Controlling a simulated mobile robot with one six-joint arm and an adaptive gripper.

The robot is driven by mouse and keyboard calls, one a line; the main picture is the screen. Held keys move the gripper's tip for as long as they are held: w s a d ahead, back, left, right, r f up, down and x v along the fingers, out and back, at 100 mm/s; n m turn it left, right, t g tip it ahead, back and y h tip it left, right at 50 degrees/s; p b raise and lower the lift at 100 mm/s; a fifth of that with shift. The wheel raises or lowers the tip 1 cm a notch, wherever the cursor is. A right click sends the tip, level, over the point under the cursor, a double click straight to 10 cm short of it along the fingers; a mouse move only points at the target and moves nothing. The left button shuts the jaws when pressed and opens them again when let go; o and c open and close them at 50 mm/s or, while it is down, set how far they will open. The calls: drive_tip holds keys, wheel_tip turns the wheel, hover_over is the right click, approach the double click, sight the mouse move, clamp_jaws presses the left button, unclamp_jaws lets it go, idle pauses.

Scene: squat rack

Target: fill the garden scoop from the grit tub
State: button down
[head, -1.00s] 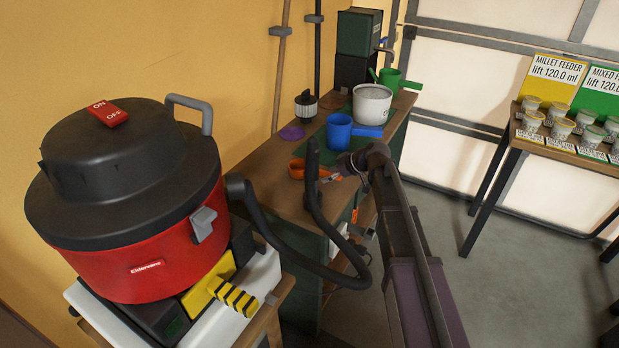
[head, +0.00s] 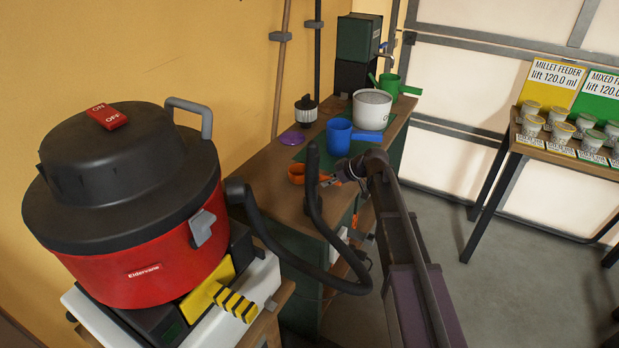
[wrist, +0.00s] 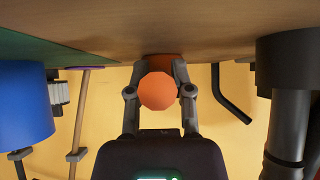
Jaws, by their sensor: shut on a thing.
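An orange scoop (head: 297,173) with a round cup sits at the near part of the wooden bench, partly behind a black hose. My gripper (head: 332,181) is at its handle side, to the right of the cup. In the wrist view, my gripper (wrist: 158,72) is shut on the orange scoop (wrist: 158,92), whose rounded handle end faces the camera. I cannot tell whether the scoop touches the bench. A white tub (head: 368,117) with grey contents, seemingly the grit tub, stands farther back on the bench.
A blue cup (head: 338,137) with a handle stands between scoop and tub. A purple disc (head: 292,137) lies left. The red vacuum (head: 140,250) and its black hose (head: 314,205) crowd the near side.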

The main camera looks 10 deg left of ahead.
drive_tip(key=shift+r+p, duration=1.6)
idle(0.7)
drive_tip(key=shift+r+p, duration=2.9)
wheel_tip(320, 180, up, 24)
drive_tip(key=p, duration=2.4)
drive_tip(key=shift+r, duration=0.2)
drive_tip(key=shift+w+d, duration=0.1)
drive_tip(key=shift+w, duration=0.1)
